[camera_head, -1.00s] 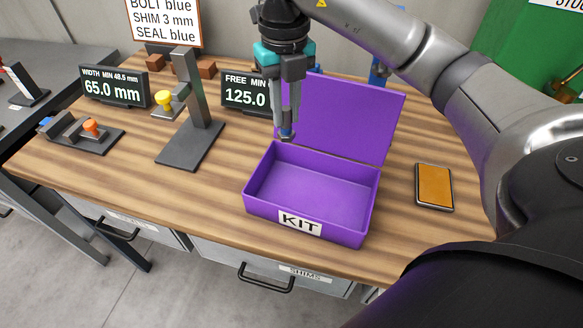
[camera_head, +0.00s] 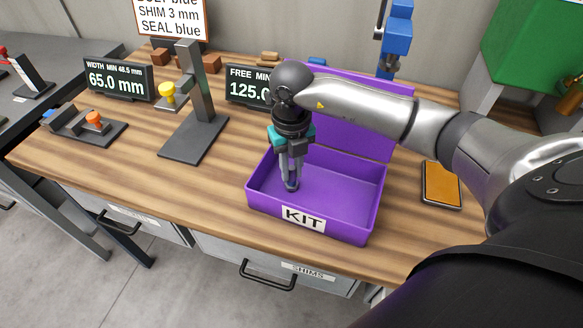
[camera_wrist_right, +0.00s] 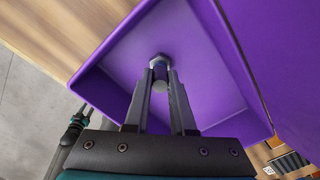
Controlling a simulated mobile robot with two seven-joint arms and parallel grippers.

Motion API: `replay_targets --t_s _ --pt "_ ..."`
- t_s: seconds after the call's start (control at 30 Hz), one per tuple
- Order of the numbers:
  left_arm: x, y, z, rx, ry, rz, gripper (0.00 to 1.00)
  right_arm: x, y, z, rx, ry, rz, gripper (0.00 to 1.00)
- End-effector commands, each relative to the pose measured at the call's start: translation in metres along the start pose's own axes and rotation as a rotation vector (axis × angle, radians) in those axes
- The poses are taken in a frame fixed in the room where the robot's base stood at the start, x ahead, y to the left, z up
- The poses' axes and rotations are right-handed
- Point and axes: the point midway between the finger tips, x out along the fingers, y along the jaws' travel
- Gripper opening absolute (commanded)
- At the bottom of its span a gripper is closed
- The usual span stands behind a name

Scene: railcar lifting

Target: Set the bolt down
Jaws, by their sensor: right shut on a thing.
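My right gripper (camera_head: 291,183) points down inside the left part of the open purple kit box (camera_head: 318,232). It is shut on the bolt (camera_wrist_right: 159,62), whose grey hex head and blue band show between the fingertips in the right wrist view. In the head view the bolt is only a small dark blue piece at the fingertips, low in the box. I cannot tell whether it touches the floor of the box. My left gripper (camera_wrist_right: 76,121) seems to show at the lower left of the right wrist view, too small to read its jaws.
The rest of the box floor is empty, and its lid (camera_head: 355,130) stands open behind. An orange-screened device (camera_head: 441,184) lies right of the box. A grey stand (camera_head: 200,125) with a yellow knob and two displays stand to the left. Bare wood lies left of the box.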

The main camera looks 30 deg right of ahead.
Motion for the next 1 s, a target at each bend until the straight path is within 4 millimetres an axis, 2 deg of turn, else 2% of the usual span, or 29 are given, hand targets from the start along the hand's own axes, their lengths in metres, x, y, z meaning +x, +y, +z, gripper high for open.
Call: replay_targets --t_s 0.37,0.4,0.63,0.87,1.0 --pt "0.0037 0.0002 0.0000 0.000 0.001 0.000 0.47 0.0047 -0.0001 0.0009 0.000 -0.003 0.000 0.00" --pt "0.0027 0.0002 -0.0001 0.000 0.001 0.000 0.47 0.0039 -0.0001 0.0006 0.000 -0.002 0.000 0.27" --pt "0.0023 0.0002 -0.0001 0.000 0.001 0.000 0.47 0.0034 -0.0002 0.0006 0.000 -0.002 0.000 0.53" --pt "0.0021 0.0002 -0.0001 -0.001 0.001 0.000 0.47 0.0031 -0.0002 0.0006 0.000 -0.002 0.000 0.53" --pt "-0.0013 0.0001 -0.0003 -0.001 0.001 0.000 0.47 -0.0042 -0.0001 0.0012 0.000 -0.004 0.001 0.53"
